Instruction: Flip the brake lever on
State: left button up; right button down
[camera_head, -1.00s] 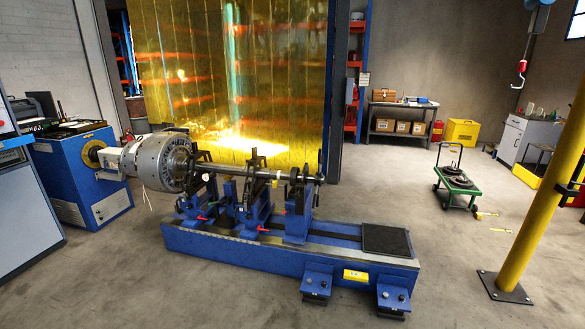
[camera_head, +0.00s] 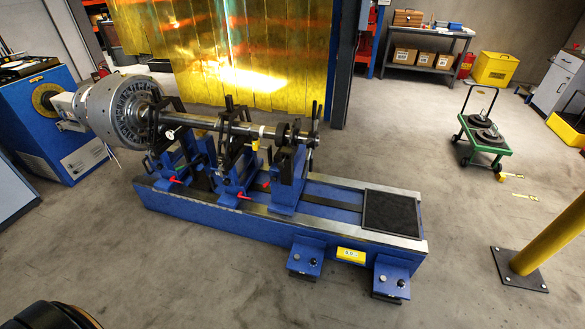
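The blue balancing machine (camera_head: 225,208) stands on the floor, with a horizontal rotor shaft (camera_head: 225,126) resting across its supports. A large grey drum (camera_head: 100,112) is at the shaft's left end. Small red handles stick out at the supports: one at the left (camera_head: 175,180) and one at the middle (camera_head: 244,196). I cannot tell from this view which part is the brake lever, or its position. Neither of my grippers shows.
A black mat (camera_head: 391,212) lies on the machine's right end. Two blue pedal boxes (camera_head: 306,257) stand at its front. A yellow post (camera_head: 548,237) rises at the right, and a green cart (camera_head: 484,130) stands behind. The floor in front is clear.

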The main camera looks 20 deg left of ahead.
aim_at(273, 178)
jog(key=i+l+u, duration=0.15)
jog(key=i+u, duration=0.25)
jog(key=i+l+u, duration=0.35)
jog(key=i, duration=0.2)
